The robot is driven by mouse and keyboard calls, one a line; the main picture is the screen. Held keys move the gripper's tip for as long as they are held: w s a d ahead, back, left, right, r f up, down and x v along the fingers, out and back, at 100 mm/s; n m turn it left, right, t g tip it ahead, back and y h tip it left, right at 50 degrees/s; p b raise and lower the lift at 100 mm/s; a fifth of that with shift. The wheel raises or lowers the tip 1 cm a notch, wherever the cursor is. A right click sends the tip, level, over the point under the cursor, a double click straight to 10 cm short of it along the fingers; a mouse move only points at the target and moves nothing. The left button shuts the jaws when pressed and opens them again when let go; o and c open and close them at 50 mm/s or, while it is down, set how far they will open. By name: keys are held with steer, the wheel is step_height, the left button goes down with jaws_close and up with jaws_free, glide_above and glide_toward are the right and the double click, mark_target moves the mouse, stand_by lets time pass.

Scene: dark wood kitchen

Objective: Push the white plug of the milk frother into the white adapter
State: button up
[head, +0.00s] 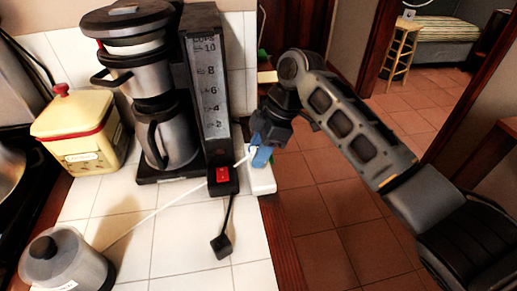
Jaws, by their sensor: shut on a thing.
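The milk frother (66,262), a grey pot with a dark lid, stands at the lower left. Its white cord (160,209) runs across the tiles, past the front of the coffee maker, up to my gripper (261,152). My gripper has blue fingertips and is shut on the white plug at the cord's end; the fingers mostly hide the plug. The white adapter (262,183) lies at the counter's right edge, just below my fingertips. I cannot tell whether the plug touches it, and its sockets are not clear.
The coffee maker (208,95) with two steel jugs stands just left of my gripper. Its black cord ends in a black plug (221,244) on the tiles. A yellow canister (85,130) stands behind at left. The counter's right edge drops to the red floor.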

steer(key=shift+f, duration=0.3)
steer(key=o, duration=1.1)
steer(key=shift+r, duration=0.15)
steer(key=b+v, duration=0.1)
steer(key=v, duration=0.6)
steer(key=shift+d+r, duration=0.2)
steer(key=shift+r, duration=0.1)
steer(key=shift+d, duration=0.1)
